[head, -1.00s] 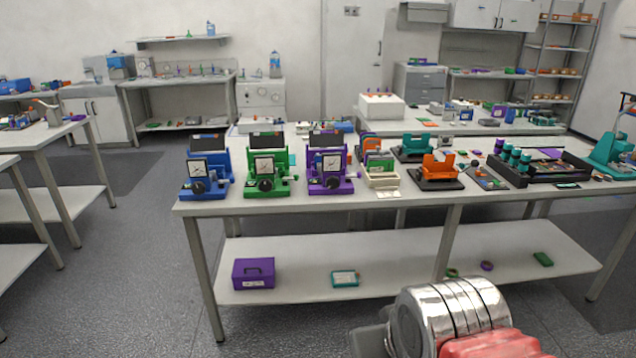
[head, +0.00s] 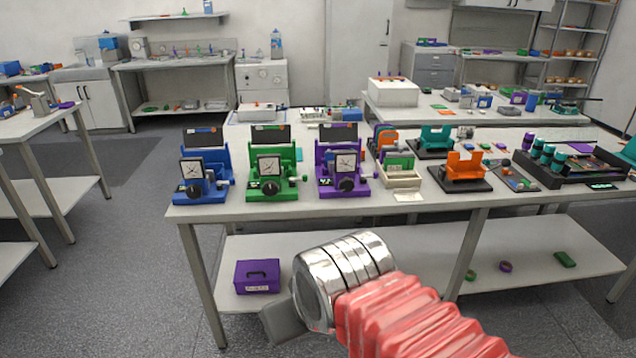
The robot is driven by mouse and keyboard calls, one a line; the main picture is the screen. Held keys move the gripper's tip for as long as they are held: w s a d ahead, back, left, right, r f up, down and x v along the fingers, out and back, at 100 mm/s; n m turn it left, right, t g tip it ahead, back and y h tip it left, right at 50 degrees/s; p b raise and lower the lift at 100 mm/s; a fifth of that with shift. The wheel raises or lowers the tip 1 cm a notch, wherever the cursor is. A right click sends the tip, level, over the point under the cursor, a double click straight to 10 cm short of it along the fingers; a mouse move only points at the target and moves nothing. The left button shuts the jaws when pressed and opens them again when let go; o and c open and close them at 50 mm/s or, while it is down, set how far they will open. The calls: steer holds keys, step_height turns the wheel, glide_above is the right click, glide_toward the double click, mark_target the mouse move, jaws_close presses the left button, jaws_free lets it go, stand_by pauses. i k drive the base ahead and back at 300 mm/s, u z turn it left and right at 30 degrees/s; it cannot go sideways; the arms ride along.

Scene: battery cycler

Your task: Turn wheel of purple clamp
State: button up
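The purple clamp (head: 325,188) stands upright near the front edge of the middle table. It has a square white dial on its front and a dark panel behind. A round black wheel (head: 347,184) sits low on its front, below the dial. A small purple knob sticks out at its right side. My gripper (head: 284,322) shows only as a dark grey part at the end of my silver and red arm, low in the view. It is in front of the table and well apart from the clamp. Its fingertips cannot be made out.
A green clamp (head: 270,190) and a blue clamp (head: 203,193) of the same kind stand left of the purple one. A cream holder (head: 402,176) and an orange-and-black fixture (head: 461,172) stand to its right. A purple box (head: 257,277) lies on the lower shelf.

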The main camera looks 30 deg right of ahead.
mark_target(346, 184)
steer(key=u, duration=0.2)
steer(key=i, duration=0.95)
steer(key=u, duration=0.05)
